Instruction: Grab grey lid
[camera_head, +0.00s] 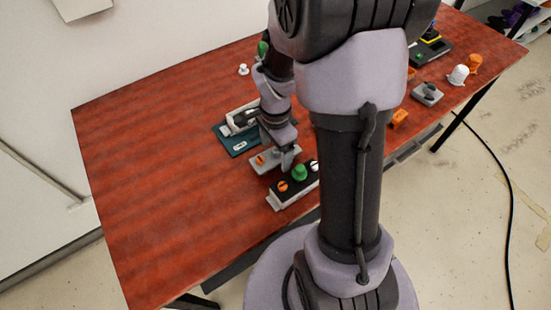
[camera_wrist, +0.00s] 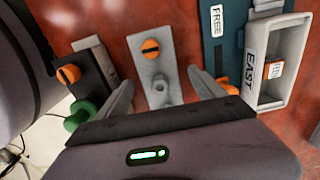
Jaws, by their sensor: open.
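A light grey plate (camera_wrist: 143,20) lies on the table with an orange slotted knob (camera_wrist: 151,49) at its far end. A grey raised piece (camera_wrist: 160,93), which looks like the grey lid, stands on its nearer part. My gripper (camera_wrist: 161,76) is open, with one finger on each side of this piece; I cannot tell whether they touch it. In the head view the plate (camera_head: 262,161) is partly hidden by my gripper (camera_head: 286,157), and the grey piece cannot be made out there.
A black-topped box (camera_wrist: 98,72) with orange and green knobs (camera_wrist: 83,114) stands close on the left. On the right are a teal base (camera_wrist: 213,50) and a pale holder marked EAST (camera_wrist: 280,55). The red table (camera_head: 150,150) is clear at the left.

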